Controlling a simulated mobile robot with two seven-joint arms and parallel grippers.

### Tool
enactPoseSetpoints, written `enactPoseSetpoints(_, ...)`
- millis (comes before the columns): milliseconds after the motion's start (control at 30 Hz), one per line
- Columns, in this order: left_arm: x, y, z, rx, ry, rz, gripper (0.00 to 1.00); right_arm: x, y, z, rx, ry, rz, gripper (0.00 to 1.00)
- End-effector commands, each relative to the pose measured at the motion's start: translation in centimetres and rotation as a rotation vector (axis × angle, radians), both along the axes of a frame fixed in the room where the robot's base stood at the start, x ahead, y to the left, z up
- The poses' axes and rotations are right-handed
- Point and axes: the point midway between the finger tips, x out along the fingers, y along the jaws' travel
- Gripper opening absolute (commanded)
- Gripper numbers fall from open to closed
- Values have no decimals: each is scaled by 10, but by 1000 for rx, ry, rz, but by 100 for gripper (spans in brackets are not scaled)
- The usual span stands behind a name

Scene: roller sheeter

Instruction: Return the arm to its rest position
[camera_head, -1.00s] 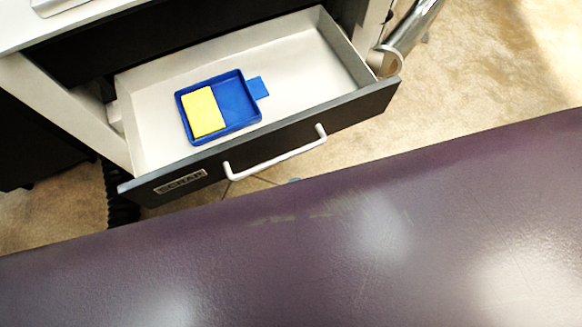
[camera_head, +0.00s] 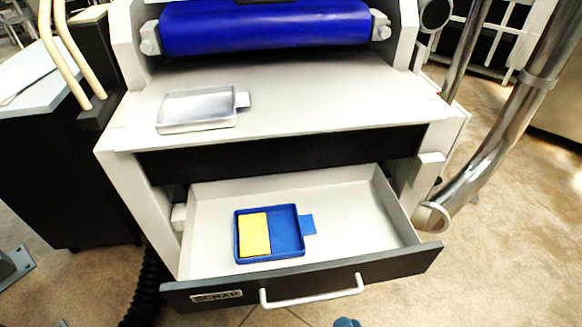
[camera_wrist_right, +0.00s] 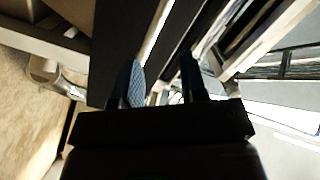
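My right gripper (camera_wrist_right: 162,78) shows in the right wrist view with its two fingers apart and nothing between them. In the head view only a small blue tip of it (camera_head: 347,322) shows at the bottom edge, just in front of the open drawer (camera_head: 345,215). The rest of my right arm is hidden there. The drawer has a white handle (camera_head: 312,293) and a label reading SCRAP. In it lies a blue tray (camera_head: 288,232) with a side tab and a yellow block (camera_head: 254,235) in its left half. My left gripper is not visible.
Above the drawer is the sheeter's white bed (camera_head: 300,95) with a clear tray (camera_head: 197,108) on it and a blue roller (camera_head: 265,27) behind. A metal pipe (camera_head: 505,125) stands at the right. Floor is clear at the front right.

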Motion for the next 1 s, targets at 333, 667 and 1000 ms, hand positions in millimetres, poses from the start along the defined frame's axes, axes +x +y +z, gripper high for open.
enactPoseSetpoints(333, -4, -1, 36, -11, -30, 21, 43, -34, -109, 25, -800, 232, 51, 39)
enactPoseSetpoints(667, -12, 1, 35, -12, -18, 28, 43, -62, -156, 27, -1065, 375, 95, 39)
enactPoseSetpoints(1000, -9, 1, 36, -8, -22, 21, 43, -61, -155, 26, -1062, 375, 95, 39)
